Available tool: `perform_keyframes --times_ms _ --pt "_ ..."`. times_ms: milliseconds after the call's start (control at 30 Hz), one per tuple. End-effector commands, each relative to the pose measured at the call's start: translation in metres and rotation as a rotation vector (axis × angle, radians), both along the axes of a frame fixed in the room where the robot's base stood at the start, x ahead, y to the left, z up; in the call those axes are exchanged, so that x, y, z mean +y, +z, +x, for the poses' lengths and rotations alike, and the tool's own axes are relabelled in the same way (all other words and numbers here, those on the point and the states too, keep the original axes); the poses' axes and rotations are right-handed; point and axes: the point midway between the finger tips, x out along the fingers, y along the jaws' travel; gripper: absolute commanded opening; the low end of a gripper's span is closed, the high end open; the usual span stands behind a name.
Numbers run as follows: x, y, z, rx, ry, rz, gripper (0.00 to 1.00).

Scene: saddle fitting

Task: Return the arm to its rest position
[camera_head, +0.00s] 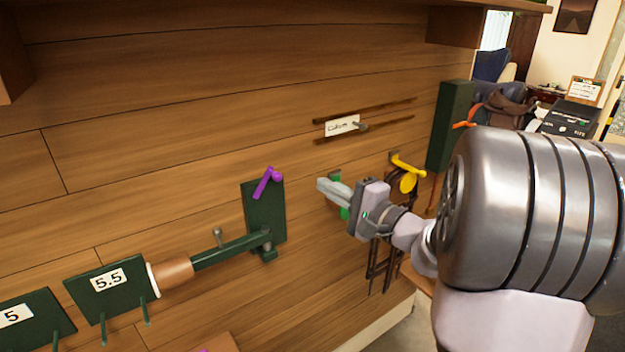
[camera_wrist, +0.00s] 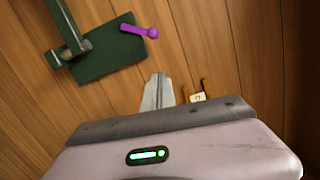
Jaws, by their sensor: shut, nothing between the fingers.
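My gripper (camera_head: 322,187) is at the middle right of the head view, in front of the wooden wall. Its fingers are shut with nothing between them, and they point left. In the wrist view the closed fingers (camera_wrist: 158,90) show against bare planks, below the dark green plate (camera_wrist: 112,50) and its purple handle (camera_wrist: 140,31). In the head view that green plate (camera_head: 262,215) and purple handle (camera_head: 267,183) are to the left of the fingers, apart from them. A small green part (camera_head: 344,212) is partly hidden behind my gripper.
A green bar carries a brown and white cylinder (camera_head: 173,273) beside the 5.5 plate (camera_head: 107,285). A yellow hook (camera_head: 407,175) with dark straps (camera_head: 385,258) hangs right of my gripper. A label card (camera_head: 342,125) sits on slats above. A green block (camera_head: 450,125) stands at the wall's right end.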

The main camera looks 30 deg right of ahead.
Motion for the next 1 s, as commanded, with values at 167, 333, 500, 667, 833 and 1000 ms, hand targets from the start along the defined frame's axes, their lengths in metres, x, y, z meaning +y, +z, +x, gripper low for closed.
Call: perform_keyframes --times_ms 167,333,500,667,833,1000 --pt "-0.001 0.0 -0.009 0.0 0.0 0.0 0.0" --pt "-0.001 0.0 -0.009 0.0 0.0 0.0 0.0" --pt "-0.001 0.0 -0.009 0.0 0.0 0.0 0.0" --pt "0.023 -0.001 -0.008 0.027 0.06 -0.012 0.0" --pt "0.171 -0.023 -0.041 0.255 0.427 -0.132 0.0" --pt "0.281 -0.087 -0.154 0.601 0.732 -0.528 0.0"
